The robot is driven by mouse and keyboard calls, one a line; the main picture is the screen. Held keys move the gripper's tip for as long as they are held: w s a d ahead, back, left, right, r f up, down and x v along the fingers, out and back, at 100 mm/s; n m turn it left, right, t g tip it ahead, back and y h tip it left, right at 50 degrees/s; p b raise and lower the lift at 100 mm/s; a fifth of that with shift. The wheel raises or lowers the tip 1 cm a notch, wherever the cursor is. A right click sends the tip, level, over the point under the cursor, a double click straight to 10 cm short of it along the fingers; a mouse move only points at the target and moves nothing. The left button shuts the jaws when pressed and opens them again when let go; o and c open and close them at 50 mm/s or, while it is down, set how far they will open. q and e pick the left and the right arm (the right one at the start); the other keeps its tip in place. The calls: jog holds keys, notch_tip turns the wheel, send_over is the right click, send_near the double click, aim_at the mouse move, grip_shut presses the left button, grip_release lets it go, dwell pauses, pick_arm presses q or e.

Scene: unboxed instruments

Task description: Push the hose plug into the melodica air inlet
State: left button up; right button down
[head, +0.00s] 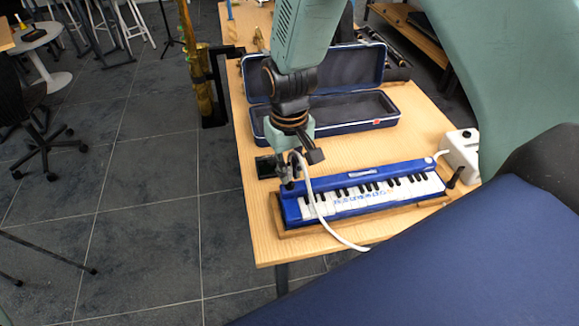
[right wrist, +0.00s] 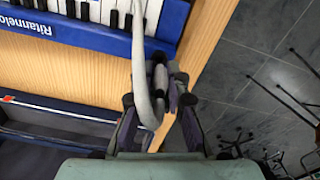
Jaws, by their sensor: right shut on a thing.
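The blue melodica (head: 365,207) lies with its keys up on a low wooden support on the table. Its end also shows at the top of the right wrist view (right wrist: 172,18). My right gripper (head: 289,184) is at the melodica's left end. In the right wrist view, its fingers (right wrist: 161,82) are shut at the end of the white hose (right wrist: 140,45). The hose plug is hidden between the fingers. The hose loops up and then runs across the keys to the table's front (head: 340,238). The air inlet is hidden, so I cannot tell whether the plug touches it. My left gripper is out of view.
An open blue case (head: 385,122) stands behind the melodica on the wooden table (head: 425,118). A white block (head: 462,150) stands at the melodica's right end. A brass instrument (head: 197,75) is on a stand beyond the table's left edge.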

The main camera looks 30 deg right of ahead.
jog(key=shift+d, duration=0.1)
jog(key=shift+s+p, duration=0.1)
jog(key=shift+p, duration=0.3)
dwell(0.3)
dwell(0.6)
jog(key=shift+p, duration=0.4)
jog(key=shift+f+b, duration=0.5)
jog(key=shift+f, duration=0.6)
dwell(0.5)
jog(key=c, duration=1.3)
grip_release()
jog(key=shift+o, duration=0.2)
